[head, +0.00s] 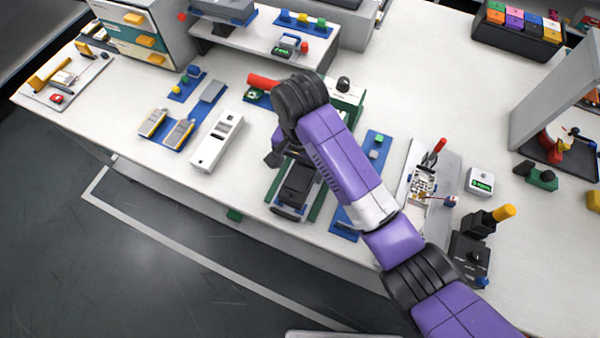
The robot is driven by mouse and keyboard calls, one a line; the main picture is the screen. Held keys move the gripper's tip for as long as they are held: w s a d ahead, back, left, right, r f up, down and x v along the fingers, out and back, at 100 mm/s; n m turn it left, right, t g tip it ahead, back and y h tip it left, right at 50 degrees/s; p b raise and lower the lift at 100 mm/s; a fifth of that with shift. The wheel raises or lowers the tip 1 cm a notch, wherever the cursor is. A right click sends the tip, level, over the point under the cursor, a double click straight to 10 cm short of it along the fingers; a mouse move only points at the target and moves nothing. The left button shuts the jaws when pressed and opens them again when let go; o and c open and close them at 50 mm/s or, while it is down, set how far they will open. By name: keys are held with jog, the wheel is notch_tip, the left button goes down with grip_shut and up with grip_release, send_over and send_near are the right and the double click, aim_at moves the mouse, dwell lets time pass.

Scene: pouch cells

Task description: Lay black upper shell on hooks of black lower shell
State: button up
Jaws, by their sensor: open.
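A black shell (297,186) lies on a green-edged fixture on the bench, just below my wrist in the picture. I cannot tell whether it is the upper or the lower shell, and no second black shell can be made out apart from it. The hooks are too small to see. My gripper (281,156) points down over the far end of this fixture, mostly hidden behind my black wrist and purple forearm. Its jaws are open. Whether the fingers touch anything is hidden.
A white long device (217,141) and a blue tray with two cells (180,132) lie left of the fixture. A blue strip (374,155) lies right. A grey board with a red-handled tool (434,152) is farther right. A raised shelf (262,38) stands behind. The bench's front edge is close.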

jog(key=shift+r, duration=1.3)
jog(key=shift+s, duration=0.15)
